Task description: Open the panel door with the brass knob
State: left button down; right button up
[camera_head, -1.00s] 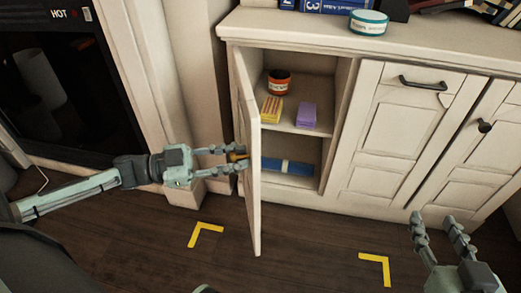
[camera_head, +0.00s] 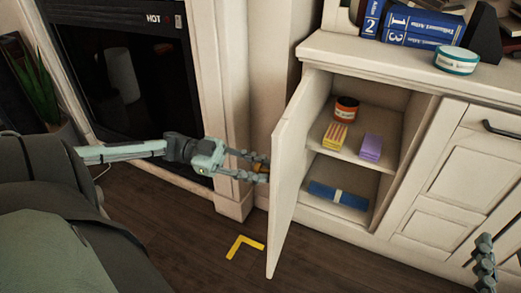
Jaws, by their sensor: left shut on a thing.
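The white panel door (camera_head: 296,168) stands swung well out from its cabinet, so the shelves behind it are in view. The brass knob (camera_head: 261,168) is on the door's outer side, at the left, and is mostly hidden by my fingers. My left gripper (camera_head: 258,168) is shut on the knob from the left. Only a small part of my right gripper (camera_head: 485,264) shows at the lower right edge, apart from the door; its jaws cannot be made out.
Inside are an orange jar (camera_head: 346,109), a yellow box (camera_head: 335,135), a purple box (camera_head: 371,147) and a blue item (camera_head: 338,195). A black-fronted appliance (camera_head: 130,90) stands at the left. Books and a tin top the cabinet.

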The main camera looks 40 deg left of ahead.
pick_arm(q)
jog(key=c, duration=1.2)
grip_release()
jog(key=shift+a, duration=0.1)
jog(key=v, duration=1.2)
jog(key=shift+s+f, duration=0.1)
